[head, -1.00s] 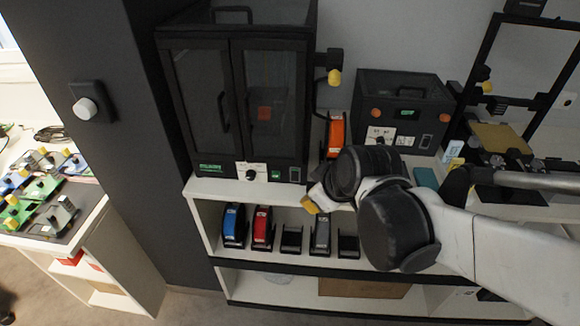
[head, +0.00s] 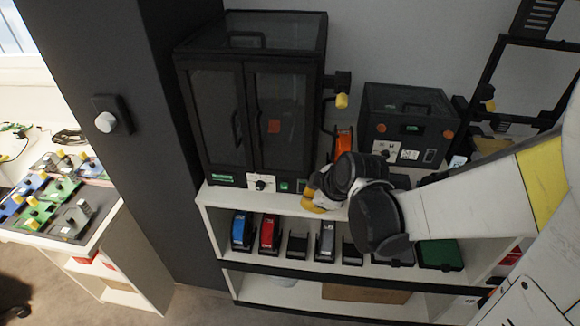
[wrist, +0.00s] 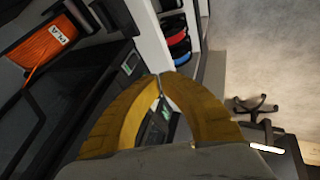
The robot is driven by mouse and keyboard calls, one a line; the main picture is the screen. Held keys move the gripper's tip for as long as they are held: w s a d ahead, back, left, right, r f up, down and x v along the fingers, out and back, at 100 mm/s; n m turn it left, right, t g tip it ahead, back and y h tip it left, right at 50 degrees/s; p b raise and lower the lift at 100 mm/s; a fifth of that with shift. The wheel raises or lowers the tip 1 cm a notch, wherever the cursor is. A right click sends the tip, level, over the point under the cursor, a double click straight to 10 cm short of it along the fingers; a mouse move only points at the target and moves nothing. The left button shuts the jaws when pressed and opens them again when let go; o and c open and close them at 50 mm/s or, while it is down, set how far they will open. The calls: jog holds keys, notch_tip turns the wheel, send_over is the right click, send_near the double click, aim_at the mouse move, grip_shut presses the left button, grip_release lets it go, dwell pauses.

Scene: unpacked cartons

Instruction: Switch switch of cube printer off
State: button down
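Two boxy black printers stand on the white shelf top; I cannot tell for sure which is the cube printer. The smaller box (head: 408,112) has orange side knobs, a green display and a black rotary switch (head: 384,150) on a white panel. The larger two-door cabinet (head: 250,105) has a black rotary switch (head: 261,184) on a white panel below its doors. My gripper (head: 313,203) is at the shelf's front edge, right of the cabinet's panel and left of the smaller box. Its yellow fingertips meet in the wrist view (wrist: 161,77), holding nothing visible.
An orange spool (head: 344,141) stands between the printers, partly behind my gripper. Blue (head: 242,231) and red (head: 269,234) spools sit on the shelf below. An open-frame printer (head: 500,95) stands at right. A dark pillar (head: 180,150) rises at left.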

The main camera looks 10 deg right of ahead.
aim_at(302, 188)
jog(key=b+x, duration=0.1)
jog(key=x, duration=0.2)
jog(key=w+d+b+x, duration=0.1)
jog(key=b+x, duration=0.1)
jog(key=x, duration=0.2)
jog(key=r+b+x, duration=0.1)
jog(key=x, duration=0.3)
jog(key=shift+w+d+f, duration=0.1)
jog(key=shift+w+d, duration=0.15)
jog(key=shift+w, duration=0.15)
jog(key=shift+w+d+b, duration=0.2)
jog(key=shift+w+b, duration=0.15)
jog(key=shift+w, duration=0.15)
